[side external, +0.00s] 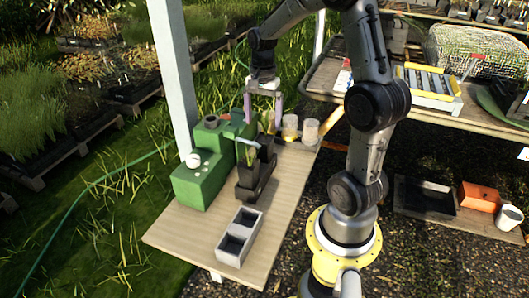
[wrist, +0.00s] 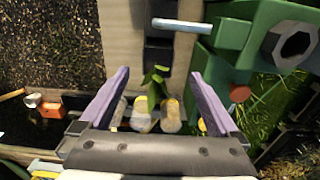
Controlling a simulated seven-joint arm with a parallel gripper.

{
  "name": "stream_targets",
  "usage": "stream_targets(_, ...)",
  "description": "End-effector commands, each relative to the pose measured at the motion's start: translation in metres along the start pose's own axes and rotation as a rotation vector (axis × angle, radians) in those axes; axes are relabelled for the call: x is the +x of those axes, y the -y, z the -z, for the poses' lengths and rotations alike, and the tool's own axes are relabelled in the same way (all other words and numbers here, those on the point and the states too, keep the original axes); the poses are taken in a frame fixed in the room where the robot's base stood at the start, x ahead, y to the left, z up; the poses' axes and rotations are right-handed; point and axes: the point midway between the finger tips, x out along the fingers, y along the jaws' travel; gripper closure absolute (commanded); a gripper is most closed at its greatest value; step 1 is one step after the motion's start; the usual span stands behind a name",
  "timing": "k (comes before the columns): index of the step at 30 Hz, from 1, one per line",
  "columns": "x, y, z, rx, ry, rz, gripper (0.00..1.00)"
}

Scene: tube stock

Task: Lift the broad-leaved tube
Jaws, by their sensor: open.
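A plant with broad green leaves (wrist: 156,88) shows between my fingers in the wrist view. The tube under its leaves cannot be made out. A black holder (wrist: 158,48) stands just beyond it; in the side view this holder (side external: 255,185) stands on the wooden table beside the green machine. My gripper (side external: 263,118) is open and points down above the far end of the holder. In the wrist view my gripper (wrist: 160,74) has its two purple fingers spread wide, one on either side of the leaves, with nothing clamped.
The green machine (side external: 200,180) stands close on the left, with a metal rod (wrist: 181,26) reaching over the holder. Clear jars (side external: 310,131) stand behind on the right. A grey two-compartment tray (side external: 240,238) sits at the front. The table (side external: 190,235) is bare around it.

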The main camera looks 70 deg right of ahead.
Motion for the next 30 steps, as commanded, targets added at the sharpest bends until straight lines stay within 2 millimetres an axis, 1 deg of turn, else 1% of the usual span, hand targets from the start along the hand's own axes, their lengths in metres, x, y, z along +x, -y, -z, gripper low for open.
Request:
stream_targets(1,0.012,-0.001,-0.001,-0.001,0.003,-0.005,0.03)
stream_targets(3,0.025,-0.001,-0.001,-0.002,0.003,-0.005,0.03)
stream_targets(7,0.045,0.000,-0.001,-0.003,0.002,-0.003,0.03)
stream_targets(9,0.052,0.000,-0.001,-0.003,0.001,-0.001,0.03)
stream_targets(15,0.064,-0.001,0.000,-0.003,0.001,-0.002,0.03)
stream_targets(24,0.104,-0.004,0.003,-0.004,0.001,-0.002,0.03)
stream_targets(27,0.109,-0.003,0.003,-0.004,0.000,0.000,0.03)
stream_targets(30,0.110,-0.003,0.003,-0.004,-0.001,0.001,0.03)
